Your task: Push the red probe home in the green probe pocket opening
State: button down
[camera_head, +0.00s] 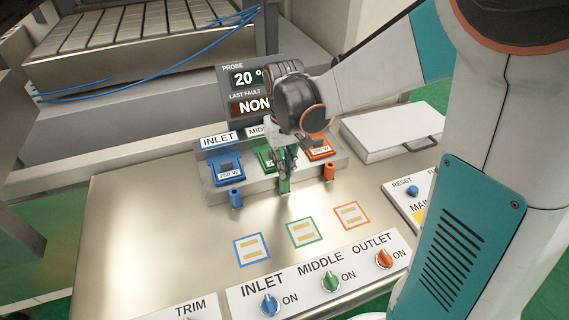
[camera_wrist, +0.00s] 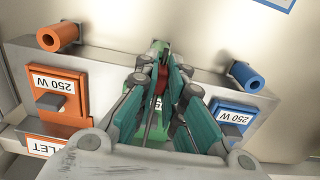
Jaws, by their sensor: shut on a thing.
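My gripper (camera_wrist: 160,72) is shut on the red probe (camera_wrist: 163,82), which shows as a small red piece between the teal fingers in the wrist view. The green probe pocket (camera_wrist: 155,47) is directly beyond the fingertips, its opening mostly hidden. In the head view my gripper (camera_head: 284,160) hangs over the middle station, and the green pocket (camera_head: 284,186) shows just below its tips. I cannot tell how deep the probe sits, or see it in the head view.
The blue pocket (camera_head: 236,198) and orange pocket (camera_head: 329,172) flank the green one on the grey block (camera_head: 213,190). A display (camera_head: 248,90) stands behind. A white lidded box (camera_head: 385,132) lies to the right.

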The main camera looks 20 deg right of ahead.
jog(key=shift+f+b, duration=0.7)
jog(key=shift+f, duration=0.3)
jog(key=c, duration=1.6)
grip_release()
jog(key=shift+r, duration=0.1)
jog(key=shift+r, duration=0.1)
notch_tip(320, 180, up, 12)
jog(key=shift+s+f, duration=0.1)
jog(key=shift+o, duration=0.4)
jog(key=o, duration=1.3)
